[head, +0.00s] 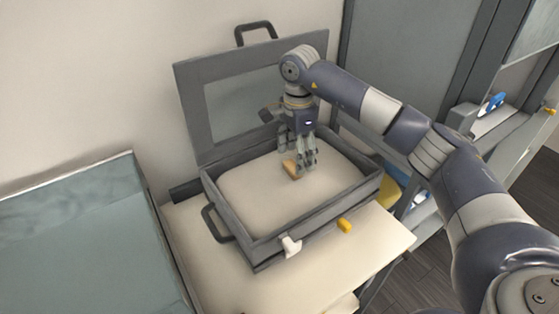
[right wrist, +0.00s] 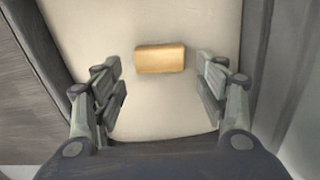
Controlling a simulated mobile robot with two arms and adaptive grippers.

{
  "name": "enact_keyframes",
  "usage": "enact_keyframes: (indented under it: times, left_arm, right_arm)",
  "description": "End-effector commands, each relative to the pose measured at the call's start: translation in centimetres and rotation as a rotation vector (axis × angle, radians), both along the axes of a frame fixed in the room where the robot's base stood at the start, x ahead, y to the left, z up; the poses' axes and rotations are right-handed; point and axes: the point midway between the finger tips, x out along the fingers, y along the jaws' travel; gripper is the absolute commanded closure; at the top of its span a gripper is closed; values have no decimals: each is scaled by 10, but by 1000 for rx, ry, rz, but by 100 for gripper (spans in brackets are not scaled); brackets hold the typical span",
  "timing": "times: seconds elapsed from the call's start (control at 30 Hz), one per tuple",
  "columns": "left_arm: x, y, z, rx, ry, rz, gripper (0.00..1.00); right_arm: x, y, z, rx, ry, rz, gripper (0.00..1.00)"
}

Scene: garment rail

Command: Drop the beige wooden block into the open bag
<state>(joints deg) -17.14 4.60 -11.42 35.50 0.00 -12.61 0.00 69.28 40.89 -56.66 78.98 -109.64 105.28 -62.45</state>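The beige wooden block (head: 291,168) lies on the pale lining inside the open bag (head: 230,221), a grey case with its lid (head: 190,98) raised at the back. My right gripper (head: 307,168) points down into the bag, just to the right of the block in the head view. In the right wrist view the block (right wrist: 160,58) lies on the lining ahead of the open fingers (right wrist: 160,85), apart from both fingertips. My left gripper is not in view.
The bag stands on a pale table (head: 375,245). A yellow piece (head: 344,225) and a white piece (head: 291,244) are by its front side. A glass-sided tank (head: 80,235) is at the left. A shelf unit (head: 490,125) with small items is at the right.

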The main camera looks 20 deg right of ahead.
Motion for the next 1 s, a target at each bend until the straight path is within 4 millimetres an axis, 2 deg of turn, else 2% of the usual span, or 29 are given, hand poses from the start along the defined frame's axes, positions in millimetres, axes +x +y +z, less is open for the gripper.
enact_keyframes:
  times: [0.3,0.43,0.57,0.8,1.0]
  left_arm:
    - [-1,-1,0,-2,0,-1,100]
    - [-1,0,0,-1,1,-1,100]
    - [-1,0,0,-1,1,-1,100]
    - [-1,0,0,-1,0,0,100]
    - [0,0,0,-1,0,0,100]
  right_arm:
    - [0,0,0,0,0,0,27]
    - [1,0,9,1,-3,0,27]
    - [1,0,30,0,-5,1,27]
    - [1,0,84,1,-3,0,27]
    - [1,0,111,0,-2,-1,27]
